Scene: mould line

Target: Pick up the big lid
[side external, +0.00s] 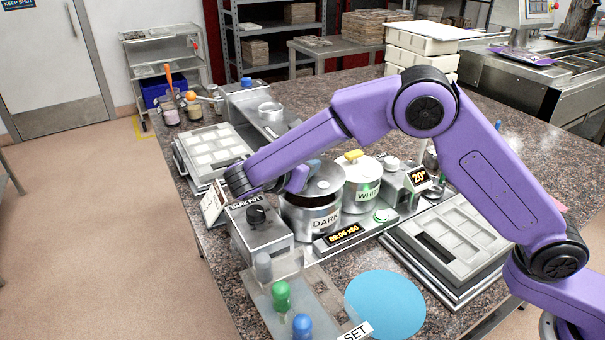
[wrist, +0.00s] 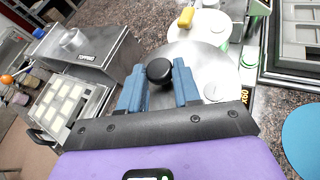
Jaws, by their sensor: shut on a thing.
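The big lid (wrist: 205,68) is a broad, silver, round lid with a black knob (wrist: 159,71) and a small pale disc on its top. It also shows in the side view (side external: 329,174), over the steel pot marked DARK (side external: 318,218). I cannot tell for sure whether it rests on the rim or hangs just above it. My gripper (wrist: 158,80) has its blue fingers on either side of the knob and is shut on it. In the side view my gripper (side external: 315,166) partly hides the lid.
The white-labelled pot (side external: 362,192) with a yellow-handled lid stands close behind right. A control box (side external: 260,232) stands front left. Moulds (side external: 452,236) lie right and more (side external: 214,150) left. A stand with green and blue knobs (side external: 281,297) and a blue disc (side external: 385,304) are in front.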

